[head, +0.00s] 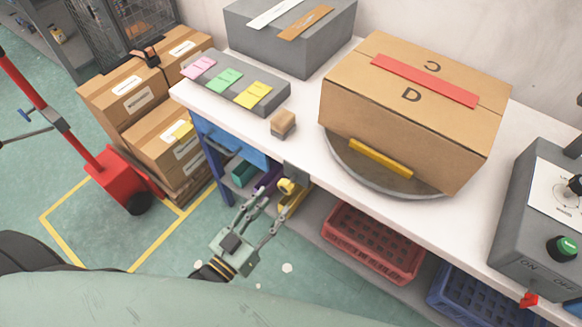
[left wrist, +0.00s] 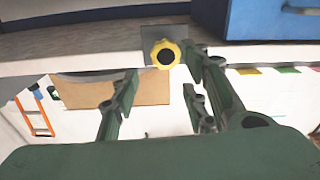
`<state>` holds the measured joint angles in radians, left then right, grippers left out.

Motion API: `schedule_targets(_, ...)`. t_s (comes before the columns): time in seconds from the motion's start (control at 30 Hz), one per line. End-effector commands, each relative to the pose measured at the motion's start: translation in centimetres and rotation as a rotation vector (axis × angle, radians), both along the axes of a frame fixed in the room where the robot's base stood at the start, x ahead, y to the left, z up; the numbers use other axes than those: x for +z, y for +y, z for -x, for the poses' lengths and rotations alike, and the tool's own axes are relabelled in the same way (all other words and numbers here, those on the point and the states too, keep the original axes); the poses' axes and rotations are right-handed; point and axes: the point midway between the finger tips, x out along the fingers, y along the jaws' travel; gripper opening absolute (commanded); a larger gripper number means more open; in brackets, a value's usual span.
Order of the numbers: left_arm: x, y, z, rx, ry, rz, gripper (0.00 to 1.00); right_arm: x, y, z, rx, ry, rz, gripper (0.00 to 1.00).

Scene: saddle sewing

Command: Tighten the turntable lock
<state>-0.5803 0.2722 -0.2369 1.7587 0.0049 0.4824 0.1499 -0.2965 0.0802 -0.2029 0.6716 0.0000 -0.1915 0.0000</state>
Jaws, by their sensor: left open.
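The turntable lock shows as a yellow knob (head: 286,186) on a grey bracket under the table's front edge. It also shows as a yellow lobed knob (left wrist: 165,54) at the top middle of the left wrist view. The round grey turntable (head: 345,170) lies on the table under a large cardboard box (head: 415,115). My left gripper (head: 275,201) is open, with its fingers pointing up toward the knob. In the left wrist view its fingertips (left wrist: 158,76) are spread just short of the knob, which lies nearer the right finger. My right gripper is not in view.
A wood-topped block (head: 283,123) and a grey tray with coloured cards (head: 238,85) sit on the white table (head: 300,160). Red (head: 372,240) and blue (head: 470,300) crates stand below. A control box (head: 545,220) is at the right.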

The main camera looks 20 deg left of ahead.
Motion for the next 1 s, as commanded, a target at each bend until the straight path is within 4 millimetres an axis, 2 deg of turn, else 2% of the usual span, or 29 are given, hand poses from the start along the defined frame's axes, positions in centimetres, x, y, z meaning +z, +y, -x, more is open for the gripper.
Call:
schedule_targets(0.03,0.3,0.2,0.4,0.001,0.019,-0.006,0.41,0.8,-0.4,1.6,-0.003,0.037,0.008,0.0)
schedule_targets(0.1,-0.1,0.4,0.6,0.001,0.035,-0.01,0.41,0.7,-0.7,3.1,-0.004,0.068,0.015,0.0)
schedule_targets(0.2,-0.4,0.3,0.3,0.001,0.042,-0.012,0.41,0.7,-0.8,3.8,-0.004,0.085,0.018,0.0)
schedule_targets(0.6,-0.4,-1.8,-5.3,0.001,0.039,-0.01,0.41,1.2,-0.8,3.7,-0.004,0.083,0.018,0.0)
schedule_targets(0.8,-0.5,-2.2,-6.5,0.001,0.041,-0.011,0.41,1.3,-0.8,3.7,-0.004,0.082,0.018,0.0)
schedule_targets(1.0,-0.5,-2.3,-6.6,0.001,0.041,-0.011,0.41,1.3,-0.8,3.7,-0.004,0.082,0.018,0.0)
